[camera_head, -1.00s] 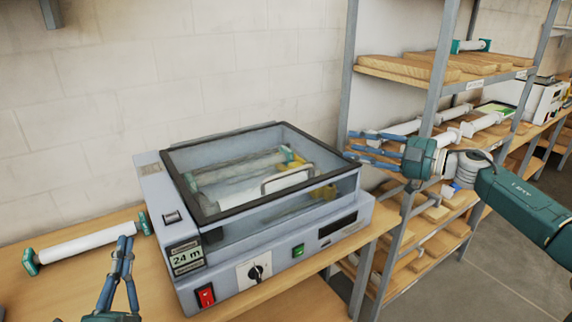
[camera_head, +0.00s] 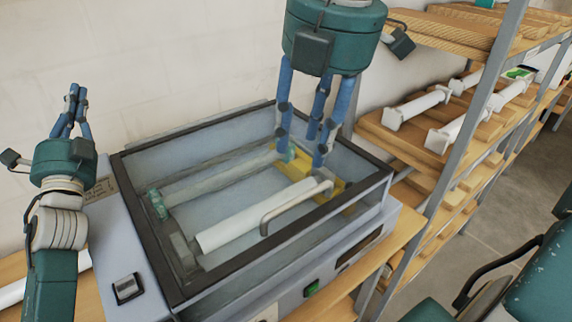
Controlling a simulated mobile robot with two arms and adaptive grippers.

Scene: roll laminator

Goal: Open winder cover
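The winder cover (camera_head: 213,266) is a clear lid with a dark frame, lying shut on the grey laminator (camera_head: 118,245). Its grey bar handle (camera_head: 285,209) stands on the front right part of the clear top. Through the cover I see a white roll (camera_head: 240,222) and a paler roller behind it. My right gripper (camera_head: 306,160) points down over the right part of the cover, fingers spread and empty. Its fingertips are close to the handle's right end; I cannot tell whether they touch. My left gripper (camera_head: 76,92) points up, left of the laminator, with its fingertips together and nothing between them.
A shelf rack with wooden boards (camera_head: 445,33) and white rolls (camera_head: 417,106) stands close on the right. A pale wall (camera_head: 130,60) is behind the laminator. A green button (camera_head: 311,288) is on its front. Open floor (camera_head: 500,190) lies at the far right.

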